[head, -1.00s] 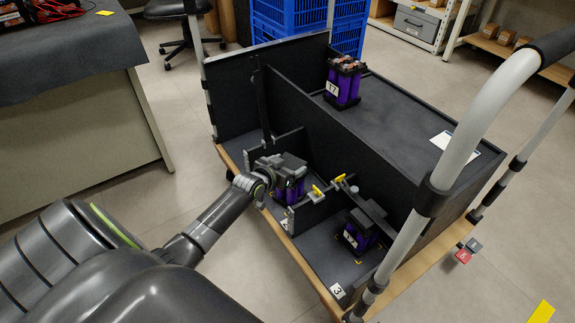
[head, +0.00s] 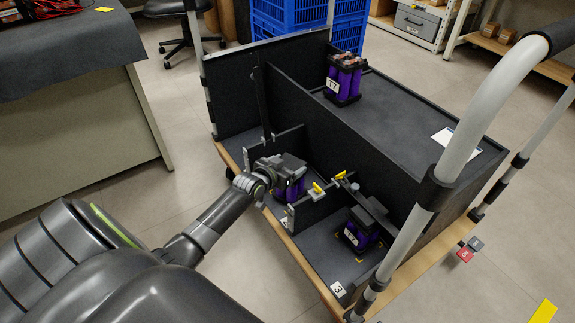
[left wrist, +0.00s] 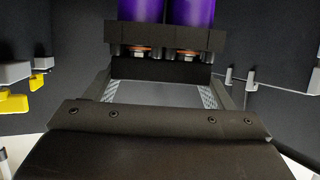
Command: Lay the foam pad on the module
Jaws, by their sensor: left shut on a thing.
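My left gripper (head: 284,164) is over the purple battery module (head: 290,188) in the cart's near left bay. In the left wrist view its fingers (left wrist: 160,90) are shut on a dark strip (left wrist: 160,70), which looks like the foam pad. Beyond the strip, the module (left wrist: 170,12) shows purple cells, a black end frame and copper-coloured terminals. The strip overlaps the module's edge in that view, and I cannot tell whether they touch. The gripper hides the module's top in the head view. My right gripper is not in view.
A second purple module (head: 357,236) stands in the near right bay under a dark bar. Yellow-handled clamps (head: 340,177) sit between the bays. A third module (head: 344,78) stands on the cart's upper deck. A tall black divider (head: 320,125) rises behind the bays. Grey cart handles (head: 480,110) stand right.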

